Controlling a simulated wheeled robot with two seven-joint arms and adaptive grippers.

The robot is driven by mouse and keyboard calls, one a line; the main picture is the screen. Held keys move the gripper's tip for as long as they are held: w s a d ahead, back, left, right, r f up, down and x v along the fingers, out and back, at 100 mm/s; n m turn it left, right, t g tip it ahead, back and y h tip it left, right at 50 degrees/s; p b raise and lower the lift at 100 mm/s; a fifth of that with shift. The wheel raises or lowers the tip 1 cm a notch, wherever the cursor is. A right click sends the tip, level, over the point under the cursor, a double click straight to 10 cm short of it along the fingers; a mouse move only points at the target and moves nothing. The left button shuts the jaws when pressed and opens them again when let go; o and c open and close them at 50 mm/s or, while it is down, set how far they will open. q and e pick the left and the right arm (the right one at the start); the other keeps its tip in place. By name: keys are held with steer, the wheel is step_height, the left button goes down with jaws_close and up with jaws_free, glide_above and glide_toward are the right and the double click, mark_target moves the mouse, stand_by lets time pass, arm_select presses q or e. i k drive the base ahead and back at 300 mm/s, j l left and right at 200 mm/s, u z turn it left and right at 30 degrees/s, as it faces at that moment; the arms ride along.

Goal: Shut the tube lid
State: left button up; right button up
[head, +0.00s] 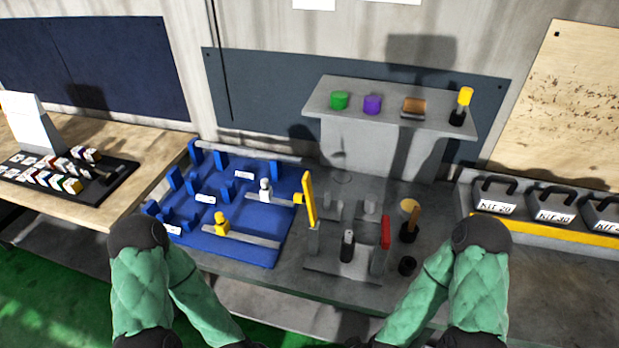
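I cannot tell for certain which part is the tube lid. On the grey bench stands a small fixture (347,247) with a black upright piece, a raised yellow bar (309,198) at its left and a red upright piece (385,233) at its right. My two arms come in at the lower left and lower right. Their ends are cut off by the bottom edge, so neither gripper shows.
A blue board (230,245) with blue posts and grey bars lies left of the fixture. A raised grey shelf (440,119) behind holds a green cylinder (339,100), a purple cylinder (372,104) and other items. Labelled kit boxes (553,204) stand right; a wooden table (110,205) is left.

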mark_target(308, 197)
steer(key=j+z, duration=0.2)
steer(key=z, duration=0.15)
steer(key=j+z, duration=0.15)
steer(key=z, duration=0.2)
steer(key=j+z, duration=0.45)
steer(key=j, duration=0.4)
steer(key=k+j+z, duration=0.2)
steer(key=j, duration=0.35)
steer(key=j+z, duration=0.15)
steer(key=j, duration=0.45)
steer(key=k+j, duration=0.1)
steer(key=k, duration=0.45)
